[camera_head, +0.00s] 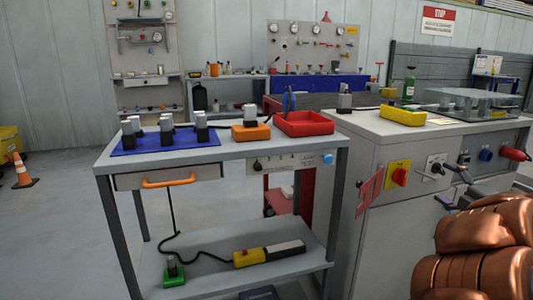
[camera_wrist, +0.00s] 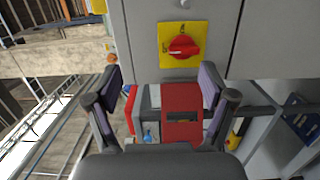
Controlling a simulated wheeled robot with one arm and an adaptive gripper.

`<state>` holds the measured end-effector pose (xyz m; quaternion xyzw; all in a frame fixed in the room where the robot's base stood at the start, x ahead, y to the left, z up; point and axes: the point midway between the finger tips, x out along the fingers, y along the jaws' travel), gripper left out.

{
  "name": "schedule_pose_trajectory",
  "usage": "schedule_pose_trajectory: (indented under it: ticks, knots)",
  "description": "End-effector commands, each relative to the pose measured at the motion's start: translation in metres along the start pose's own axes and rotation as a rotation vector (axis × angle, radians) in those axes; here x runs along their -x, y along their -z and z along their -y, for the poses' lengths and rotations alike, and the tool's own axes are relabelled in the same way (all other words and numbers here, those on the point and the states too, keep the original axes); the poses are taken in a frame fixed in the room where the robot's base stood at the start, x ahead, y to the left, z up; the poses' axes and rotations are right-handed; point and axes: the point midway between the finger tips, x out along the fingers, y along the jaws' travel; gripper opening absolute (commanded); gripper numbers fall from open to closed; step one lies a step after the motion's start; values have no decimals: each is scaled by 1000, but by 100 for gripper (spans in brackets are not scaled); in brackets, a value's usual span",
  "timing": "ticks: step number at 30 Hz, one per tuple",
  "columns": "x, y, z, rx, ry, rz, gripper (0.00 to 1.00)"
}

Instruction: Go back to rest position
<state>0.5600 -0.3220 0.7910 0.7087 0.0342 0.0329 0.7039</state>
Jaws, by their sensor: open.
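My gripper (camera_wrist: 160,95) is open in the wrist view, with its two fingers wide apart and nothing held between them. In the head view, part of my gripper (camera_head: 455,190) shows at the right, in front of the grey cabinet (camera_head: 345,215). My copper-coloured arm fills the lower right there. The wrist view shows a red rotary switch (camera_wrist: 183,46) on a yellow plate ahead of the fingers. The same red switch (camera_head: 399,177) shows on the cabinet front in the head view. A red tag (camera_head: 370,192) hangs left of it.
The runout table (camera_head: 225,150) stands left of the cabinet. It bears a blue mat (camera_head: 150,150) with several grey-topped parts, an orange block (camera_head: 250,133) and a red tray (camera_head: 305,124). A traffic cone (camera_head: 22,172) stands far left. Floor is clear left of the table.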

Motion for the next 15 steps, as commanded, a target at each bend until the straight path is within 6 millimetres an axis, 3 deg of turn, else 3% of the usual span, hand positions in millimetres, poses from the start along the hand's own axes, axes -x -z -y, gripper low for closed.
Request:
schedule_pose_trajectory:
  ticks: [1, 6, 15]
  knots:
    - [-5, 0, -34, -8, -7, 45, 82]
    - [-7, -16, -95, -73, -21, 244, 82]
    - [17, -25, -175, -289, -36, 562, 82]
